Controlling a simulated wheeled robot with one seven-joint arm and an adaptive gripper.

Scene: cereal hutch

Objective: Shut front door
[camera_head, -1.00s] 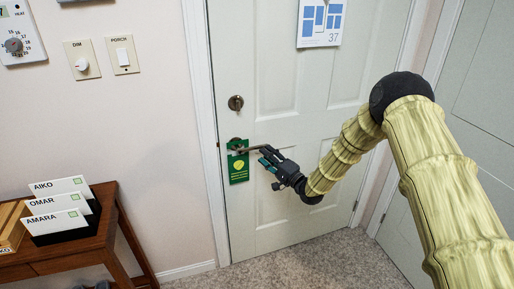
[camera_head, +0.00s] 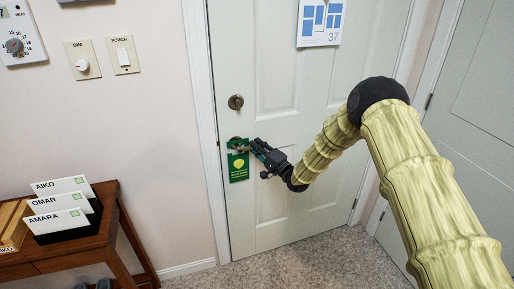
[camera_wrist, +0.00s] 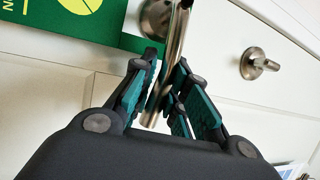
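The white front door (camera_head: 280,125) stands in its frame and looks flush or nearly so; I cannot tell if it is latched. Its metal lever handle (camera_wrist: 175,50) shows in the wrist view, below the round deadbolt (camera_head: 236,102) in the head view. A green hanger (camera_head: 239,167) hangs at the lever. My gripper (camera_head: 253,147) is at the lever's free end. In the wrist view, my gripper's fingers (camera_wrist: 166,100) are apart, one on each side of the lever, with gaps showing; firm contact is not visible.
A wooden side table (camera_head: 105,235) with name cards (camera_head: 62,207) stands at left. A dimmer (camera_head: 82,60) and a switch (camera_head: 123,57) are on the wall. Another pale door or panel (camera_head: 480,130) is at right. The carpet (camera_head: 300,268) before the door is clear.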

